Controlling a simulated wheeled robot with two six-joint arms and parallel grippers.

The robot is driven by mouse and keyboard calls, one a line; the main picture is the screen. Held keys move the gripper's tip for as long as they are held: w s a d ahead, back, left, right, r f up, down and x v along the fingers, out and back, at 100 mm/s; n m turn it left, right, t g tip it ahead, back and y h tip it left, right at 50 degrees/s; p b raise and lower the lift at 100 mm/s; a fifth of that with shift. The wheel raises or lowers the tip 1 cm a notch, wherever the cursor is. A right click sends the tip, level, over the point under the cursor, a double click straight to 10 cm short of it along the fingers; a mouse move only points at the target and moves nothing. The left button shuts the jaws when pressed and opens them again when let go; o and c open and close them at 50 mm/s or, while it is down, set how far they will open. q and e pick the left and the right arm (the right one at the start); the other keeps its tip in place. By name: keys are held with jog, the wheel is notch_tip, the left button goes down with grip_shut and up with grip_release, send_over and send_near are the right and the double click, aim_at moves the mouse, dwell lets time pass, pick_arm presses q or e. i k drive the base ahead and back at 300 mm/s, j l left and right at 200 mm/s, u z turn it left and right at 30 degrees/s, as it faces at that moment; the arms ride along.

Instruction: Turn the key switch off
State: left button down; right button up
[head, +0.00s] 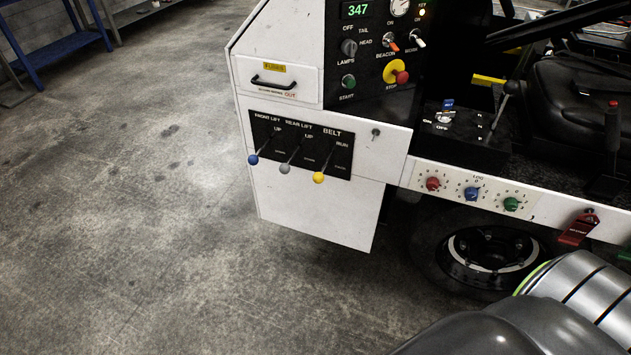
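The key switch (446,116) is on the black panel beside the seat, right of the main control panel. A blue-topped key stands in its silver barrel, with ON and OFF printed at its lower left. The key is too small in the picture to tell which mark it points at. Neither of my grippers shows in the head view. A grey rounded link of my own arm fills the bottom right corner, well below the switch.
Close by are the red stop button (402,77), a black lever (501,97) and the steering wheel (560,22). Three lift and belt levers (288,155) stick out lower left. A red tag (579,228) hangs at right. The floor at left is clear.

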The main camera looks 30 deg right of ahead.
aim_at(444, 117)
jog(key=z, duration=1.7)
